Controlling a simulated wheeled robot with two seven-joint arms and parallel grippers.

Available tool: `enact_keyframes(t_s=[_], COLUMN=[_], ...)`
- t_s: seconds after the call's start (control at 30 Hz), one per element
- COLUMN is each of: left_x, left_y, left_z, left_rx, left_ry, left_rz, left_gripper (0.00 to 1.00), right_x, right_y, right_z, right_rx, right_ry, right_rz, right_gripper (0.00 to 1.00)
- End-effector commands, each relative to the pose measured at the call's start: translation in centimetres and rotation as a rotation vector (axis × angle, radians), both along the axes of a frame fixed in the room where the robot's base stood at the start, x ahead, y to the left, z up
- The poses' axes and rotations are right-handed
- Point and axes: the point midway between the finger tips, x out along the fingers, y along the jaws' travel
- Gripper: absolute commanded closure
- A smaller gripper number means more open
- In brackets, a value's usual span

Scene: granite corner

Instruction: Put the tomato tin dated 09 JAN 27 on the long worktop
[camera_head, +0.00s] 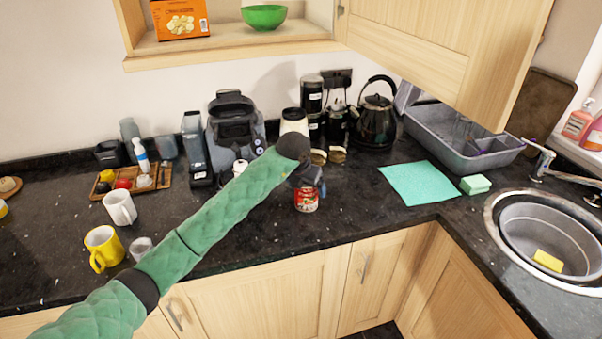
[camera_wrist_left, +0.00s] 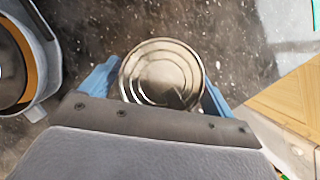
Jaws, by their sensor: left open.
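A red tomato tin (camera_head: 306,201) stands upright on the dark speckled long worktop (camera_head: 350,198), near its front edge. My left gripper (camera_head: 307,182) is above it, with my green-sleeved arm coming in from the left. In the left wrist view, the silver ringed lid of the tin (camera_wrist_left: 161,72) lies between the blue fingers of my left gripper (camera_wrist_left: 159,90). The jaws are open, one finger on each side of the tin. I cannot tell whether they touch it. No date can be read on the tin. My right gripper is not in view.
A kettle (camera_head: 376,118), a coffee machine (camera_head: 235,125) and jars stand behind the tin. A yellow mug (camera_head: 103,248) and white mug (camera_head: 119,208) are to the left. A turquoise cloth (camera_head: 420,183) and sink (camera_head: 550,235) are to the right. An open cupboard door (camera_head: 450,55) hangs above.

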Motion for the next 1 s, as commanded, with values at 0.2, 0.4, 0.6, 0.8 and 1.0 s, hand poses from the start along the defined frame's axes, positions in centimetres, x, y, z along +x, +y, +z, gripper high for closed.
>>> enact_keyframes(t_s=[0.2,0.4,0.6,0.8,1.0], left_x=[-1.2,-2.5,-3.2,-3.5,-3.5], left_y=[0.7,1.4,1.7,1.8,1.8], left_z=[3.2,6.6,8.7,9.4,9.4], left_rx=[0.001,0.001,0.0,0.0,0.0], left_ry=[-0.004,-0.004,-0.002,0.0,0.0], left_rz=[-0.001,0.0,-0.001,0.0,0.0], left_gripper=[0.12,0.12,0.12,0.12,0.12], right_x=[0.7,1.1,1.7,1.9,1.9], right_y=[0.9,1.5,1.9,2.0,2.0], right_z=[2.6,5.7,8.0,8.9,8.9], right_rx=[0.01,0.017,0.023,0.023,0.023], right_ry=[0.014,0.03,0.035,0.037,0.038], right_rz=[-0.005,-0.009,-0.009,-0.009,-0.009], right_gripper=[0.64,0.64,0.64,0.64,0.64])
